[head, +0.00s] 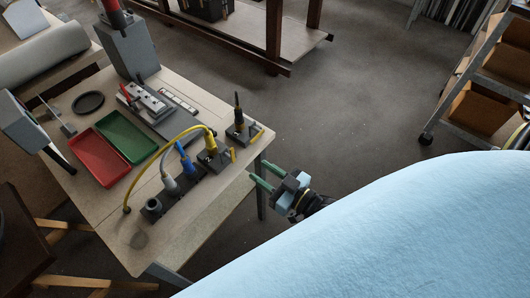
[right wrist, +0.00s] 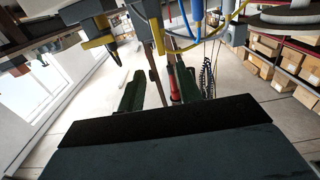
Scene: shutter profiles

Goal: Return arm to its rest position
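My right gripper (head: 258,171) is at the right edge of the worktable (head: 215,215) in the head view, its green fingers pointing left toward the tabletop. The fingers are apart, and I see nothing held between them. In the right wrist view the gripper (right wrist: 160,90) also shows its two dark green fingers spread, with a gap between them. A thin red object (right wrist: 174,85) shows in that gap, seemingly in the background. My left gripper is not in view.
The table holds a red tray (head: 100,160), a green tray (head: 128,137), a black block with blue and yellow cabled plugs (head: 175,190) and a small stand with a dark upright tool (head: 238,128). A shelf cart (head: 475,95) stands at right. Floor between is clear.

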